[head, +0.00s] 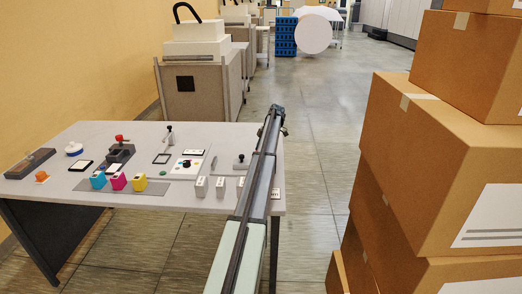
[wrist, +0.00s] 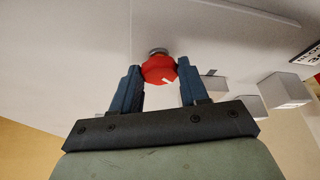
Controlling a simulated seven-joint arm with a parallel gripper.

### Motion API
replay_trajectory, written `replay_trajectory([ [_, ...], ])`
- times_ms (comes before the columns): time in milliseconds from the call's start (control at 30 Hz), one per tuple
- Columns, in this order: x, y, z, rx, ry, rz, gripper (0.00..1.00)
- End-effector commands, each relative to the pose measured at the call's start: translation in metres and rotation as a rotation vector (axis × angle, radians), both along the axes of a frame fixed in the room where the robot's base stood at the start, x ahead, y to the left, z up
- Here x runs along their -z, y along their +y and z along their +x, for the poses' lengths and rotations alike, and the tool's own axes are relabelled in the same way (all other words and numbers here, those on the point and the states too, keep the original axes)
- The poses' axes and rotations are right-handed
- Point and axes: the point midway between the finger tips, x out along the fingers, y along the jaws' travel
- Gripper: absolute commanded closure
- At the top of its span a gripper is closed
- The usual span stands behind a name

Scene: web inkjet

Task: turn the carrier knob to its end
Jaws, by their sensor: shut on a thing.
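A red knob (wrist: 158,68) with a white pointer mark shows in the wrist view, on a short grey stem against a pale panel. I take it to be the carrier knob. My gripper (wrist: 160,73) is shut on it, with one dark blue finger on each side. The white mark points down and to the right in that view. In the head view my arm crosses the right part of the table (head: 130,199); I cannot make out the fingers or this knob there.
A separate red-topped dark device (head: 121,151) stands at the table's back left. Cyan, magenta (head: 118,181) and yellow blocks stand at the front, with grey blocks (head: 201,187) beside my arm. Stacked cardboard boxes (head: 435,160) rise close on the right.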

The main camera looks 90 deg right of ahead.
Motion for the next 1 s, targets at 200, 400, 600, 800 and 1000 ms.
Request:
replay_trajectory([
  [200,-0.0001,-0.0004,-0.0007,-0.008,0.002,-0.001,0.86],
  [400,0.0,-0.0004,-0.0007,-0.007,0.002,-0.001,0.86],
  [600,0.0,-0.0004,-0.0004,-0.006,0.002,-0.001,0.38],
  [800,0.0,-0.0002,-0.0003,-0.006,0.001,-0.001,0.3],
  [1000,-0.0031,-0.0009,-0.0014,-0.005,0.001,0.0,0.3],
])
